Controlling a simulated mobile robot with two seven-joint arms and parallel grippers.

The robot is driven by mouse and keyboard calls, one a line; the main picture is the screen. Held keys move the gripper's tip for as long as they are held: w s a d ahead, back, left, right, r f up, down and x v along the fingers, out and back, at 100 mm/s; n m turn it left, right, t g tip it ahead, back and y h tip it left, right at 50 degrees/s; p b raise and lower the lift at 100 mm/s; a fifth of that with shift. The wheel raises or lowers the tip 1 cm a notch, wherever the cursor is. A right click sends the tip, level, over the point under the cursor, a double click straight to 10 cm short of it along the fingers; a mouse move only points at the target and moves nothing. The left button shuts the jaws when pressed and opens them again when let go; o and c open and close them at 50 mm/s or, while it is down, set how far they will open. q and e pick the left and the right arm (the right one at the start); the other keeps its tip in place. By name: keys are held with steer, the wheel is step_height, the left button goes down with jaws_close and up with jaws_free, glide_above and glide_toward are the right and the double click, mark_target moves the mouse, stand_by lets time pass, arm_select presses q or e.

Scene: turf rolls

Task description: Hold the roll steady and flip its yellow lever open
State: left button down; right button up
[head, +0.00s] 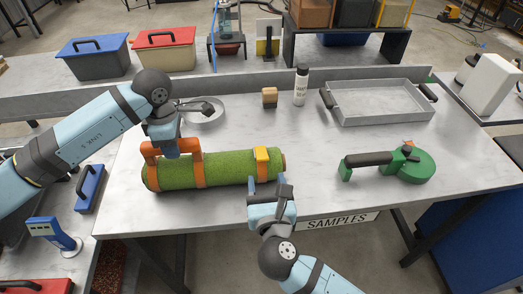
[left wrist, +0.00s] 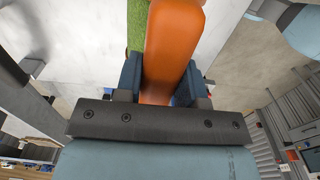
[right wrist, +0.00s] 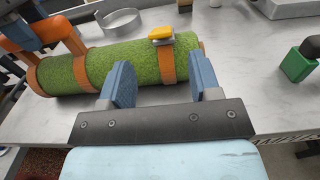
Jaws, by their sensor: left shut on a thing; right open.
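The green turf roll (head: 226,168) lies on its side on the grey table, with orange bands and an orange handle (head: 186,146) at its left part. The yellow lever (head: 262,155) sits on top of the band at its right end and lies down against it; it also shows in the right wrist view (right wrist: 161,34). My left gripper (head: 172,150) is shut on the orange handle, which fills the left wrist view (left wrist: 172,45). My right gripper (head: 270,184) is open and empty at the table's front edge, in front of the lever and apart from the roll.
A green tool with a black grip (head: 380,158) lies to the right. Behind are a metal ring (head: 204,112), a small wooden block (head: 269,97), a white bottle (head: 301,88) and a metal tray (head: 380,119). The table between roll and green tool is clear.

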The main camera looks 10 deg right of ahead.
mark_target(262, 155)
steer(key=w, duration=0.9)
steer(key=shift+w, duration=0.4)
jaws_close()
